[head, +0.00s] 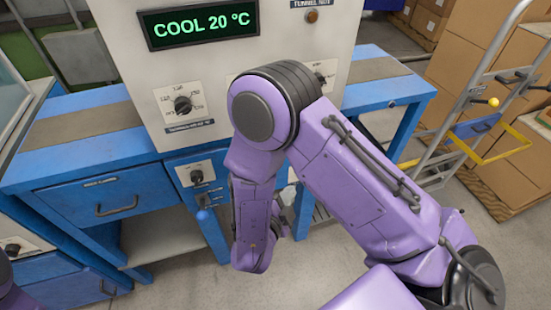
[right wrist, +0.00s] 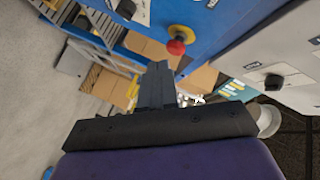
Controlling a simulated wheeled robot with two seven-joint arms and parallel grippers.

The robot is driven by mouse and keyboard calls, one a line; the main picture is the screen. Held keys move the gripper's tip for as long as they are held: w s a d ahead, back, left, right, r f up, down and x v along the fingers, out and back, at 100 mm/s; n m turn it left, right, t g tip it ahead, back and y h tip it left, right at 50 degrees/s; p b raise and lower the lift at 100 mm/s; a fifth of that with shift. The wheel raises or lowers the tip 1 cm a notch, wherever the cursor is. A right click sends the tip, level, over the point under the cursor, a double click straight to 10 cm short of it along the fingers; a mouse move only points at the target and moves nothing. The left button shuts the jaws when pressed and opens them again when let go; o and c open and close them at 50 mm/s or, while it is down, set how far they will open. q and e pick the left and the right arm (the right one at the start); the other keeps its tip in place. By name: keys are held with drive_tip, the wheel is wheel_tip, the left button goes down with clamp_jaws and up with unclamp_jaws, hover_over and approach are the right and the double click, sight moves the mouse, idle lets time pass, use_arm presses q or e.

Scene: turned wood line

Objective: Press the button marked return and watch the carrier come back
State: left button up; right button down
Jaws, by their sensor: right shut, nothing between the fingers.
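A pale control cabinet (head: 218,48) stands ahead in the head view, with a green-lettered display (head: 200,22) reading "COOL 20 °C". I cannot make out a button marked return or a carrier in either view. My right arm crosses in front of the cabinet and hides part of its lower front. My right gripper (right wrist: 157,82) shows in the right wrist view, its dark fingers together and empty. A red mushroom-shaped button (right wrist: 177,46) on a yellow base sits on a blue face beyond the fingertips, apart from them. My left gripper is out of view.
A dial (head: 183,104) is on the cabinet and a switch plate (head: 196,175) is below it. A blue bench (head: 90,160) with a drawer extends left. A hand truck (head: 470,120) and cardboard boxes (head: 500,60) stand right. Grey floor is open at lower right.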

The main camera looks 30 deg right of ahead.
drive_tip(key=shift+w, duration=0.1)
drive_tip(key=w+d+b, duration=0.2)
drive_tip(key=w, duration=0.6)
drive_tip(key=shift+w, duration=0.2)
drive_tip(key=shift+d, duration=0.1)
idle(1.9)
drive_tip(key=shift+w+d, duration=0.1)
drive_tip(key=shift+w, duration=0.3)
